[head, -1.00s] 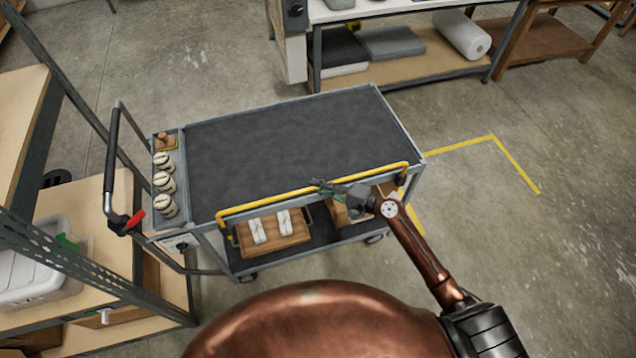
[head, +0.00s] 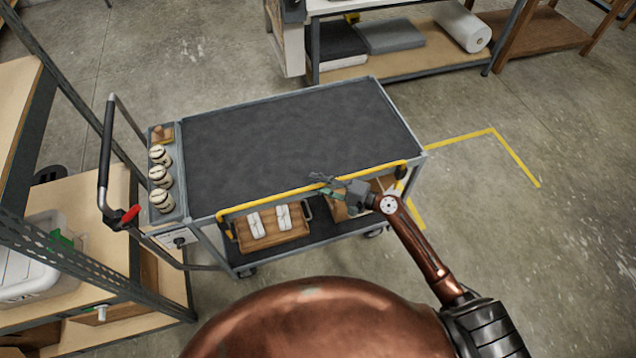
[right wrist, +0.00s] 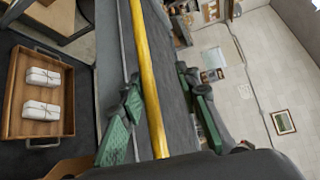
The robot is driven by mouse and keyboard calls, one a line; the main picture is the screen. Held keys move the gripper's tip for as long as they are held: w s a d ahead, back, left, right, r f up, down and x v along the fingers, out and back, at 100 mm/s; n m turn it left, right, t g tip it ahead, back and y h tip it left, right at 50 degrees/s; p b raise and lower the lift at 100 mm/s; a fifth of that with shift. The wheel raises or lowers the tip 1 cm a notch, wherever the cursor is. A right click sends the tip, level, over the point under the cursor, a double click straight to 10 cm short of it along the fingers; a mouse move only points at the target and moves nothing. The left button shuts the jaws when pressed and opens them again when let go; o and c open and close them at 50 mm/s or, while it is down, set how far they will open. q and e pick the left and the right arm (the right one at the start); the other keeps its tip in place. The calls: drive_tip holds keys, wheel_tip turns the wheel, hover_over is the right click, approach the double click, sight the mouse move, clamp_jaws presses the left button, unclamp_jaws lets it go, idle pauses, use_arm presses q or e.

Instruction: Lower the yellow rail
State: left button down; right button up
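The yellow rail (head: 270,197) runs along the near long side of the grey cart (head: 290,135), at about the height of its deck edge. My right gripper (head: 326,186) is at the rail, right of its middle. In the right wrist view the rail (right wrist: 152,80) passes between the two green-padded fingers of the gripper (right wrist: 163,115). The fingers stand apart, with a gap visible on both sides of the rail. My left gripper is in neither view.
Under the deck, a wooden tray (head: 273,241) holds two white wrapped bundles. Several pale jars (head: 160,176) stand at the cart's left end, by a black push handle (head: 105,155) with a red lever (head: 129,215). Shelving stands left; the floor right is clear.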

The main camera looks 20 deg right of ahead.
drive_tip(key=shift+d, duration=0.1)
drive_tip(key=v, duration=1.2)
